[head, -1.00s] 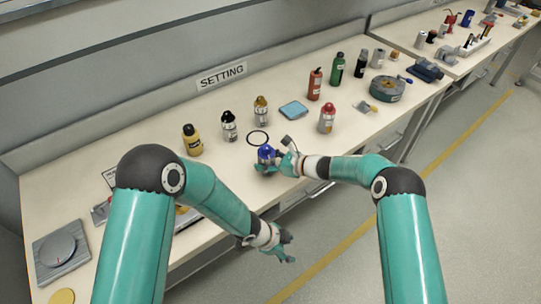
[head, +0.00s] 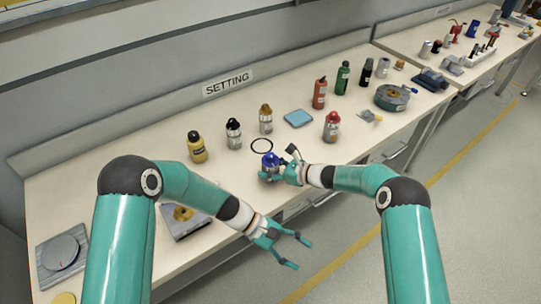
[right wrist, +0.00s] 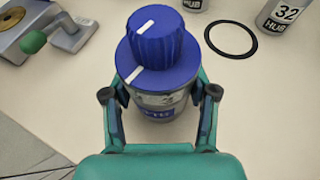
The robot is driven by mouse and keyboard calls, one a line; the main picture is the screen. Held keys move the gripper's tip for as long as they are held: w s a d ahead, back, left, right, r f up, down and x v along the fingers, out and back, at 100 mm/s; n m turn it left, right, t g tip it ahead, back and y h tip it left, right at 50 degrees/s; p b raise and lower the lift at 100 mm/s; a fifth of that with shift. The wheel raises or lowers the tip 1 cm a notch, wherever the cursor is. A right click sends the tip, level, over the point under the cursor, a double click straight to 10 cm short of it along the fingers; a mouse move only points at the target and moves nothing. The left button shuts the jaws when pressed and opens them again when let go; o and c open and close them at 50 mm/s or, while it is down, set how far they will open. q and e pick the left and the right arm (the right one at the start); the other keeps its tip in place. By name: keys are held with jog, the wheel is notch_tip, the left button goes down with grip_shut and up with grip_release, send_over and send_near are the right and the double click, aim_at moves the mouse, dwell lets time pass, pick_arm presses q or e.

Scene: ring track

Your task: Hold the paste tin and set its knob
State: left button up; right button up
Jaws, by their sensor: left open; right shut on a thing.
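The paste tin (head: 268,163) has a blue knob on top and stands upright near the bench's front edge. My right gripper (head: 274,174) is shut on it. In the right wrist view the fingers grip the tin's grey body (right wrist: 158,102) from both sides. The knob (right wrist: 158,36) carries a white line slanting across its top; the blue collar (right wrist: 158,65) below has another white line at its front left. I cannot tell whether the tin touches the bench. My left gripper (head: 300,253) is open and empty, in front of the bench, nearer than the tin.
A black ring (head: 262,139) lies flat just behind the tin. A red-capped bottle (head: 331,127) is to the right. A blue pad (head: 298,118) lies behind.

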aim_at(266, 158)
pick_arm(q)
jog(key=w+a+r+n+t+h, duration=0.25)
jog(key=w+r+n+t, duration=0.2)
jog(key=w, duration=0.25)
jog(key=w+a+r+n+t+h, duration=0.2)
jog(key=w+r+n+t+h, duration=0.15)
jog(key=w+n, duration=0.35)
jog(key=w+a+f+n+t+y, duration=0.1)
jog(key=w+a+n+t, duration=0.1)
jog(key=w+a+t, duration=0.3)
jog(key=w+a+f+n+t+y, duration=0.1)
jog(key=w+a+n+t, duration=0.15)
jog(key=a, duration=0.45)
jog(key=shift+g, duration=0.35)
jog(key=x, duration=1.1)
jog(key=shift+w+d+f, duration=0.15)
jog(key=shift+w+d, duration=0.1)
jog(key=shift+w, duration=0.05)
jog(key=shift+c, duration=0.4)
grip_shut()
